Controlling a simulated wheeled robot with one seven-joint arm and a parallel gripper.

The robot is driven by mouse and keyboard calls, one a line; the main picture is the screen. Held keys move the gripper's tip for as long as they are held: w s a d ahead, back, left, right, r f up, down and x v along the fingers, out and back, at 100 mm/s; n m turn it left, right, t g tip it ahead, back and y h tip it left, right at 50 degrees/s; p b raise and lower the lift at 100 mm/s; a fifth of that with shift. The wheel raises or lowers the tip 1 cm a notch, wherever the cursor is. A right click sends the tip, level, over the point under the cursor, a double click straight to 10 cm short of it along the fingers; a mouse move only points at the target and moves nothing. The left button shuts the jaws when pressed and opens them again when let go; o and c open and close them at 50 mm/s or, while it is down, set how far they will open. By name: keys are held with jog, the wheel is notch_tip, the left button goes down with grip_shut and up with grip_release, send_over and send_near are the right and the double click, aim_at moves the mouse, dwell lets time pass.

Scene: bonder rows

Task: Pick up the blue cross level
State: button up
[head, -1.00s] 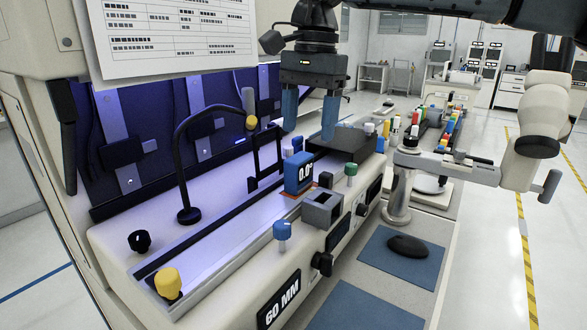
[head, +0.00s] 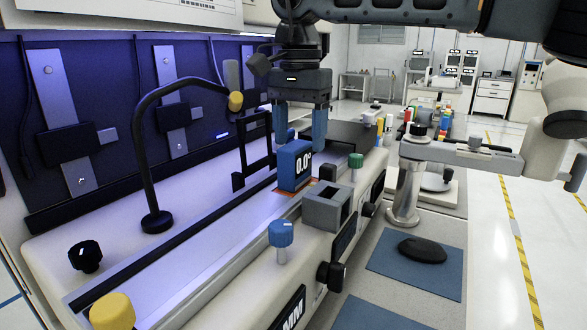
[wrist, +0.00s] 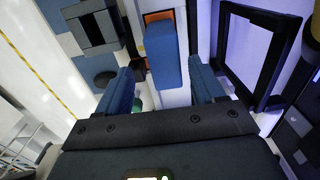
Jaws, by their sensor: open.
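The blue cross level (head: 293,165) is a small upright blue block with a white "0.0°" on its face. It stands on an orange-edged spot on the machine's pale rail. My gripper (head: 300,135) is open and points down, its two blue fingers at about the level's top in the head view. In the wrist view the level (wrist: 163,58) lies between the two fingers (wrist: 160,88), with a gap on each side. Nothing is held. How far the fingertips reach down beside the level is hard to tell.
A grey slotted block (head: 327,206) stands close in front of the level. A black square frame (head: 253,150) and a curved black lamp arm (head: 150,150) stand behind and left. A blue knob (head: 281,234) and a green-capped knob (head: 355,162) rise from the machine's front.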

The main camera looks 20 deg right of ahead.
aim_at(295, 164)
jog(key=shift+w+a+f+p, duration=0.1)
jog(key=shift+a+f+p, duration=0.1)
jog(key=shift+f, duration=1.4)
jog(key=shift+w+a+f+p, duration=0.1)
jog(key=shift+a+f, duration=0.05)
jog(key=shift+f, duration=1.4)
jog(key=shift+c, duration=0.5)
jog(key=shift+r, duration=0.1)
jog(key=c, duration=1.1)
